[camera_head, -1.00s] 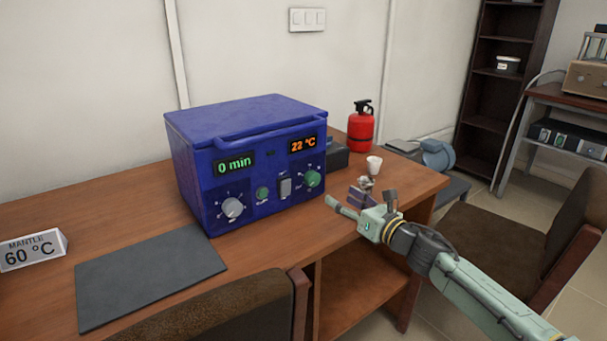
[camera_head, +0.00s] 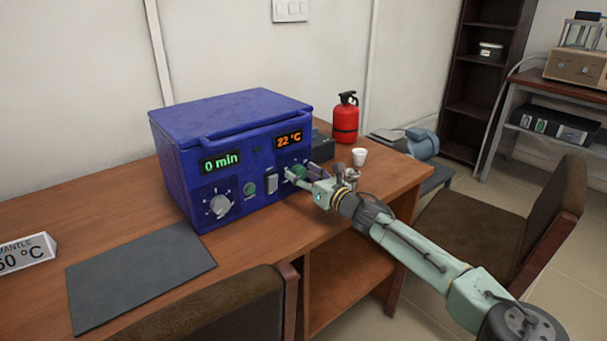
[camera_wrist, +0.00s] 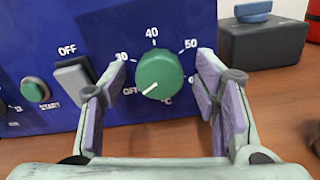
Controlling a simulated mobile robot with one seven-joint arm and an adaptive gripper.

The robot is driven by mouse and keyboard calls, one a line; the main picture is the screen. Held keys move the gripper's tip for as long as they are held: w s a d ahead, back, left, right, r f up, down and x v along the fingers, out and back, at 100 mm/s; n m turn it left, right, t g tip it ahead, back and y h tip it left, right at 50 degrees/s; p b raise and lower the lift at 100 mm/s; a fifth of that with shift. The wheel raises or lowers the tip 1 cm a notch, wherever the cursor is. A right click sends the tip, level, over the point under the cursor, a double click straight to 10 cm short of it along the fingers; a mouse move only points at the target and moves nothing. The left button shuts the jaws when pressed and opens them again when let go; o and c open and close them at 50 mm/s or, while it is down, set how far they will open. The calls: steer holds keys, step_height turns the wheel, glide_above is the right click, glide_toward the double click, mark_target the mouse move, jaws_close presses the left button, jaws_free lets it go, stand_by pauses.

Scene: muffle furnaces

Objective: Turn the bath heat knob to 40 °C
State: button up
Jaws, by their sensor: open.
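The blue bath (camera_head: 235,150) stands on the desk, with displays reading 0 min and 22 °C. Its green heat knob (camera_wrist: 160,75) has marks OFF, 30, 40 and 50 around it; a further mark at right is partly covered by a finger. The knob's white pointer line points to the lower left, near OFF. In the head view the knob (camera_head: 298,171) is partly hidden by my fingers. My gripper (camera_wrist: 162,86) is open, with one finger on each side of the knob and visible gaps between them. In the head view my gripper (camera_head: 303,175) is at the panel's right end.
An ON/OFF rocker switch (camera_wrist: 74,81) and green START button (camera_wrist: 35,89) lie left of the knob. A white-grey dial (camera_head: 220,206) is farther left.

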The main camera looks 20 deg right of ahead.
steer(key=c, duration=1.1)
steer(key=shift+c, duration=0.2)
